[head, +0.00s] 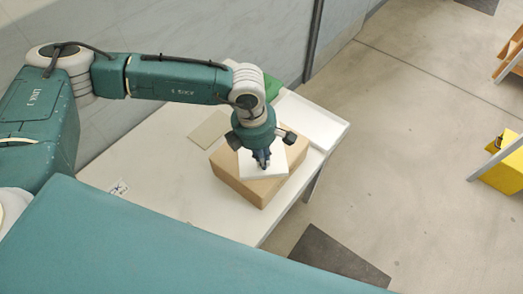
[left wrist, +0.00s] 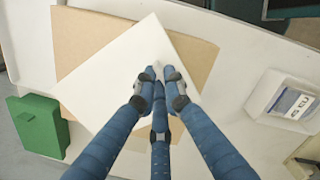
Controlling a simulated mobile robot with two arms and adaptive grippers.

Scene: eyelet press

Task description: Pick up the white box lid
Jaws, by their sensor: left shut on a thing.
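The white box lid (head: 278,166) is a flat white square on top of a brown cardboard box (head: 238,184) on the white table. In the left wrist view the lid (left wrist: 115,75) is turned at an angle to the brown box (left wrist: 80,32) below it. My left gripper (head: 263,163) points down at the lid. Its fingertips (left wrist: 159,73) are close together on the lid near its right corner, shut on it. The fingers hide part of the lid. I cannot tell whether the lid is clear of the box. My right gripper is in neither view.
A white tray (head: 318,124) lies on the table behind the brown box. A green object (left wrist: 38,125) stands beside the box. A small white container with a label (left wrist: 283,98) shows in the left wrist view. The front left of the table (head: 165,190) is mostly clear.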

